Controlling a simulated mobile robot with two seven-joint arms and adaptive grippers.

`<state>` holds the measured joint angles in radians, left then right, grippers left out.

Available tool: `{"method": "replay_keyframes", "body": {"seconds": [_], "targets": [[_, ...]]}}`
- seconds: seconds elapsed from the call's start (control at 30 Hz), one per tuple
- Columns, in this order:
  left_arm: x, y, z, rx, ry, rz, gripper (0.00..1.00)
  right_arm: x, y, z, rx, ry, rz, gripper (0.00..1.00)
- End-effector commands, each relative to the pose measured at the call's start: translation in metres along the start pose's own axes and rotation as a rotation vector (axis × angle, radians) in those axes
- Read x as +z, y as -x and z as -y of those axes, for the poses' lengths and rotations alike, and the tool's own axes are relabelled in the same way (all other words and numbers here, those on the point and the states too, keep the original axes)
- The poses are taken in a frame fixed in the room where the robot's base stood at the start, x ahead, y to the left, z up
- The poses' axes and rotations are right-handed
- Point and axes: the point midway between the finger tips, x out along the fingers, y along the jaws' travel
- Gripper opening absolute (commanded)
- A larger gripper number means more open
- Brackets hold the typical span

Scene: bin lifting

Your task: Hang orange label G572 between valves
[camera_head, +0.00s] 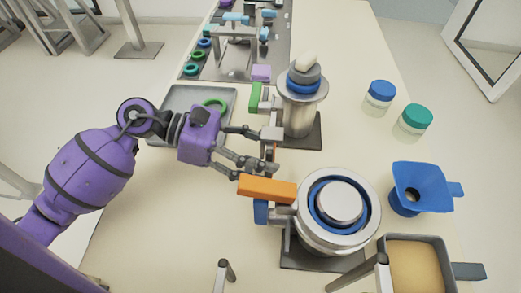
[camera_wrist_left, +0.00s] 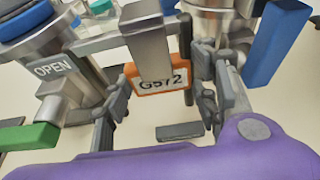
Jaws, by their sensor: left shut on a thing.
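The orange label marked G572 (camera_wrist_left: 160,77) is between the fingers of my left gripper (camera_wrist_left: 158,100) in the wrist view, upright with its text facing the camera. In the head view only a thin orange edge of the label (camera_head: 270,151) shows. My left gripper (camera_head: 262,149) is shut on it, beside the gap between the two steel valves. The far valve (camera_head: 299,112) has a green handle (camera_head: 255,97).
A grey tray (camera_head: 176,98) with a green ring lies behind my left wrist. A blue funnel (camera_head: 420,186) and two capped jars (camera_head: 380,95) stand to the right. A metal bin (camera_head: 441,241) is at the front right. The table's front left is mostly clear.

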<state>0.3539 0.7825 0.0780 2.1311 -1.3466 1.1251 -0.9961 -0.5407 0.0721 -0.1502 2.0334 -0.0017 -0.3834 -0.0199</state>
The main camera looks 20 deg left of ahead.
Motion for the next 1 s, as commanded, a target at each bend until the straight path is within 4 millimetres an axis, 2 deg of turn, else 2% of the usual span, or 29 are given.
{"method": "replay_keyframes", "body": {"seconds": [0.2, 0.23, 0.37, 0.77, 0.87, 1.0], "targets": [[0.001, 0.0, 0.0, 0.0, -0.001, 0.001, 0.26, -0.006, -0.001, 0.0, -0.001, 0.001, -0.011, 0.4], [0.001, 0.0, 0.0, 0.0, -0.001, 0.001, 0.58, -0.006, -0.001, 0.0, -0.001, 0.001, -0.011, 0.4], [0.001, 0.0, 0.0, 0.0, -0.001, 0.001, 0.75, -0.006, -0.001, 0.0, 0.0, 0.001, -0.011, 0.4], [0.0, 0.005, 0.0, 0.001, 0.0, -0.001, 0.76, 0.001, 0.002, -0.003, 0.004, 0.001, 0.0, 0.4], [-0.001, 0.017, 0.0, 0.002, 0.001, -0.003, 0.76, 0.0, 0.001, -0.002, 0.003, 0.001, -0.001, 0.4], [-0.001, 0.045, -0.001, 0.003, 0.002, -0.003, 0.76, -0.001, 0.001, -0.002, 0.002, 0.001, -0.002, 0.4]]}}
